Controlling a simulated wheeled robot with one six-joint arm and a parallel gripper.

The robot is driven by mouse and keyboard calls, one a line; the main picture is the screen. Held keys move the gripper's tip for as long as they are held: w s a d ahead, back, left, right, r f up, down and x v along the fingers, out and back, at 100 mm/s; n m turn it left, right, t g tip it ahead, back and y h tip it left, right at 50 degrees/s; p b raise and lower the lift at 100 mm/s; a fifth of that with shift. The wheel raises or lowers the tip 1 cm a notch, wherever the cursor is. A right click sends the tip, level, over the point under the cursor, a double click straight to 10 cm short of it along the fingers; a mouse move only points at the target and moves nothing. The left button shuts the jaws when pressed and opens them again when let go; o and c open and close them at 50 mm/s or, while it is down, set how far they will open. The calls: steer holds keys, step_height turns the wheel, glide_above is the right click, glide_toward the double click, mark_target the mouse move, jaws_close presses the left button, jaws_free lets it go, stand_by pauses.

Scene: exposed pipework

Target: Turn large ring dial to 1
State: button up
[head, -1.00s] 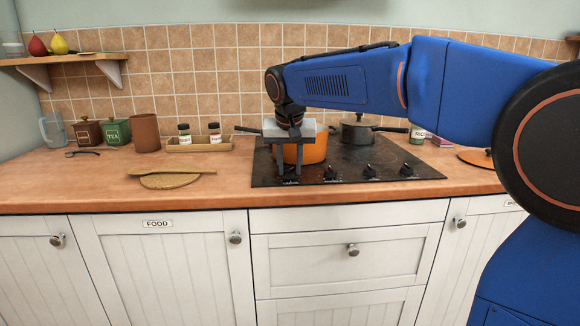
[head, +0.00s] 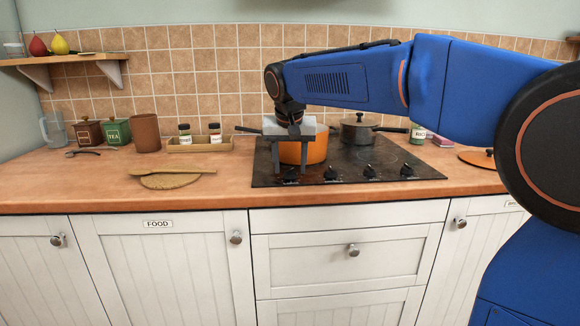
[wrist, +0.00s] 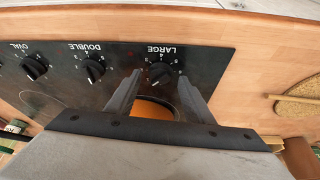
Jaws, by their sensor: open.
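The large ring dial (wrist: 160,72) is a black knob on the hob's front edge, beside the printed word LARGE. In the wrist view it appears upside down, with small numbers around it too small to read surely. It also shows at the hob's front left in the head view (head: 290,177). My gripper (head: 290,172) is open, pointing down, with one finger on each side of the dial. In the wrist view the fingertips (wrist: 160,76) flank the dial with gaps on both sides. I cannot make out the dial's exact setting.
The black hob (head: 400,160) has several other knobs right of this dial. An orange pot (head: 316,150) stands just behind my gripper, and a dark pan (head: 358,132) stands back right. A wooden spoon on a board (head: 170,181) lies to the left, with free worktop around it.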

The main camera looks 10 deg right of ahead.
steer(key=v, duration=1.6)
steer(key=shift+s+r, duration=0.15)
steer(key=shift+r, duration=0.15)
steer(key=s+d+f+n, duration=0.1)
steer(key=s+d+f, duration=1)
steer(key=s+f, duration=0.35)
steer(key=s+d+f, duration=0.2)
steer(key=s+f, duration=0.5)
steer(key=f, duration=0.3)
steer(key=s+d+f+n, duration=0.1)
steer(key=s+d+f, duration=0.2)
steer(key=s+f, duration=0.5)
steer(key=shift+s+f+y, duration=0.25)
steer(key=shift+f+y, duration=0.15)
steer(key=shift+f, duration=0.6)
steer(key=shift+d, duration=0.15)
